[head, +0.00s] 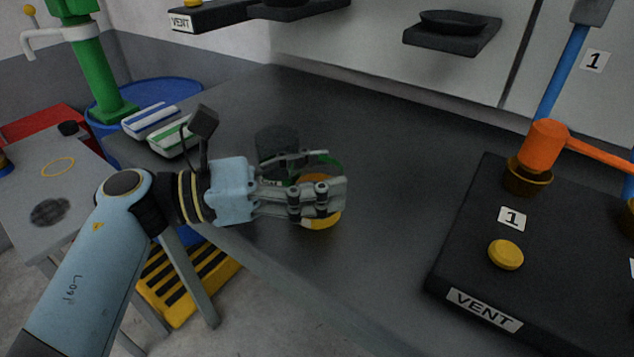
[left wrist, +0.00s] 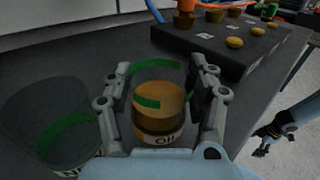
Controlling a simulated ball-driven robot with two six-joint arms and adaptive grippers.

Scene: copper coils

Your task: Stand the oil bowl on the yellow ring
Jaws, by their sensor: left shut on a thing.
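The oil bowl is a clear vessel with a green band, amber contents and an OIL label. In the left wrist view the oil bowl (left wrist: 158,112) stands between the fingers of my left gripper (left wrist: 160,92), which is shut on it. In the head view my left gripper (head: 322,195) hides much of the oil bowl (head: 324,221), over the dark bench. The yellow ring (head: 58,167) is a thin outline on the grey side table at far left, with nothing on it. My right gripper (left wrist: 268,135) shows small at the right of the left wrist view; its opening is unclear.
A second clear vessel (left wrist: 52,128) with a green band stands beside the oil bowl. Two striped blocks (head: 160,127) lie at the bench's left end. The dark patch (head: 49,211) is on the side table (head: 95,197). A black VENT block (head: 468,255) stands right.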

